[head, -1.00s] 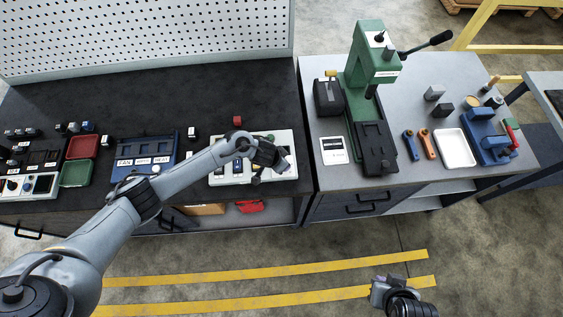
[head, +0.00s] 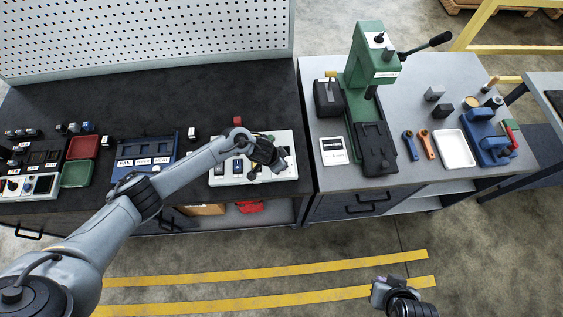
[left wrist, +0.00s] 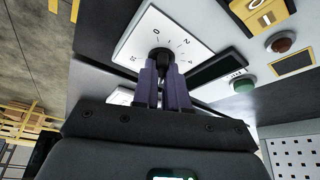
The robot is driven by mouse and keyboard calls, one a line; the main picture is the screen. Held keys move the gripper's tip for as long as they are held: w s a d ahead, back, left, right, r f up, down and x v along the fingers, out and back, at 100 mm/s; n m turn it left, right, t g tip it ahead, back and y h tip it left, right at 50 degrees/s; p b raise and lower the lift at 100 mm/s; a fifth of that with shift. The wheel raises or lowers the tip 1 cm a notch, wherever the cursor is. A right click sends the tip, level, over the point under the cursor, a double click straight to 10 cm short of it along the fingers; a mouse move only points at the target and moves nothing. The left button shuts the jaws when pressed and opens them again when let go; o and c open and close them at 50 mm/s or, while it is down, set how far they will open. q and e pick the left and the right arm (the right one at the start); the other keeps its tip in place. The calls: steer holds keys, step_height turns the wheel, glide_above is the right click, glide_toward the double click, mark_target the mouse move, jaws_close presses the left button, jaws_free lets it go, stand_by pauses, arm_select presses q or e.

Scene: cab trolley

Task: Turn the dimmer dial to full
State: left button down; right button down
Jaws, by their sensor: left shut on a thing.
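The dimmer dial is a black knob (left wrist: 161,56) on a white scale plate (left wrist: 148,32) printed with numbers, in the left wrist view. My left gripper (left wrist: 163,75) is shut on the knob, with one purple-grey finger on each side. The fingers hide much of the knob, and I cannot read its pointer setting. In the head view, my left gripper (head: 280,163) is over the right part of the pale control panel (head: 225,180), and it hides the dial. My right gripper (head: 382,290) is at the bottom, above the floor, apart from the benches; its jaws are unclear.
Beside the dial in the left wrist view are a red button (left wrist: 281,45), a green button (left wrist: 243,86), a dark display (left wrist: 216,68) and a yellow-framed switch (left wrist: 262,14). A blue tray (head: 130,164) stands left of the panel. A green press (head: 370,65) stands on the right bench.

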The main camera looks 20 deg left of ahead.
arm_select(q)
steer(key=shift+a+m+g, duration=0.1)
steer(key=shift+m+g, duration=0.2)
steer(key=shift+m, duration=0.5)
steer(key=shift+w+f+m+g+h+b, duration=0.1)
steer(key=shift+m+g+h+b, duration=0.25)
steer(key=shift+m, duration=0.55)
steer(key=m+b, duration=0.1)
steer(key=m, duration=0.1)
steer(key=shift+w+f+m+g+h, duration=0.1)
steer(key=shift+m+g+h, duration=0.15)
steer(key=shift+m+g, duration=0.15)
steer(key=m+g+b, duration=0.1)
steer(key=m+b, duration=0.1)
steer(key=m+g+b, duration=0.1)
steer(key=m+b, duration=0.2)
steer(key=shift+w+b, duration=0.15)
steer(key=shift+b, duration=0.2)
steer(key=shift+m+g+b, duration=0.45)
steer(key=shift+m+b, duration=0.95)
steer(key=shift+m, duration=0.1)
steer(key=c, duration=1.2)
jaws_free()
steer(key=shift+o, duration=0.2)
